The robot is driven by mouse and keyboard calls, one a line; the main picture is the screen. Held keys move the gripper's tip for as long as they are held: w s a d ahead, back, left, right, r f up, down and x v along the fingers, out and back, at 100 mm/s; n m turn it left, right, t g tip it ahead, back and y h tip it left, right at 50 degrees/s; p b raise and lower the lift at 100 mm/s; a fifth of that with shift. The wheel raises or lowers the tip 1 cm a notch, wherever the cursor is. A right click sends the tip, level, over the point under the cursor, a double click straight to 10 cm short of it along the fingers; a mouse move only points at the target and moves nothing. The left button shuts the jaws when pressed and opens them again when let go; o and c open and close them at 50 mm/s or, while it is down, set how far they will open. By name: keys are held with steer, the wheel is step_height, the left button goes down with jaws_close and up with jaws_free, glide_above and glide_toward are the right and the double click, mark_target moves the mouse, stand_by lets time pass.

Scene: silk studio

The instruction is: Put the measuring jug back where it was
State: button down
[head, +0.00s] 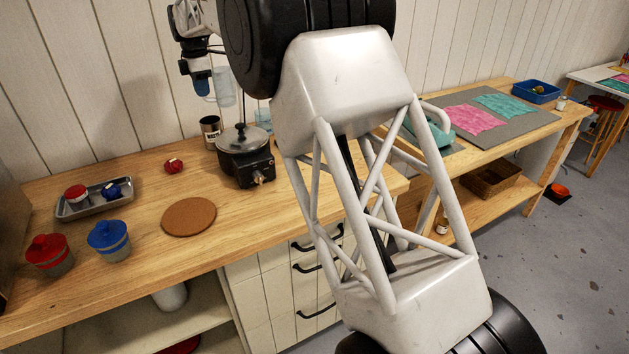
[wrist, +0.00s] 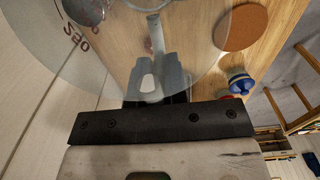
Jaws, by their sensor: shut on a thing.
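My gripper (head: 201,84) is raised near the back wall in the head view, above the counter and the dark tin. The clear measuring jug (head: 224,88) hangs beside its fingers, off the counter. In the wrist view my gripper (wrist: 153,72) is shut on a part of the jug, and the jug's see-through wall (wrist: 75,40) with dark markings fills the upper left. The exact grip point is blurred by the clear material. Another pale, see-through shape (head: 264,117) shows behind the pot; I cannot tell what it is.
A lidded pot (head: 243,140) stands on a black burner (head: 247,168), with a dark tin (head: 211,131) close by. My arm hides the middle.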

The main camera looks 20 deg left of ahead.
steer(key=s+d+f, duration=0.1)
steer(key=s+d, duration=0.5)
steer(key=d, duration=0.6)
steer(key=s+d+f, duration=0.2)
steer(key=s+d, duration=0.3)
steer(key=d, duration=0.8)
steer(key=s+d+f, duration=0.1)
steer(key=s+d, duration=0.5)
steer(key=d, duration=0.6)
step_height(320, 180, down, 11)
steer(key=shift+w+d, duration=0.15)
steer(key=shift+w, duration=0.05)
steer(key=w+a+f, duration=0.1)
steer(key=w+a, duration=0.7)
steer(key=w, duration=0.5)
steer(key=shift+w+a+f, duration=0.2)
steer(key=shift+a+f, duration=0.1)
steer(key=shift+a, duration=0.1)
steer(key=shift+f, duration=1.75)
steer(key=shift+f, duration=0.2)
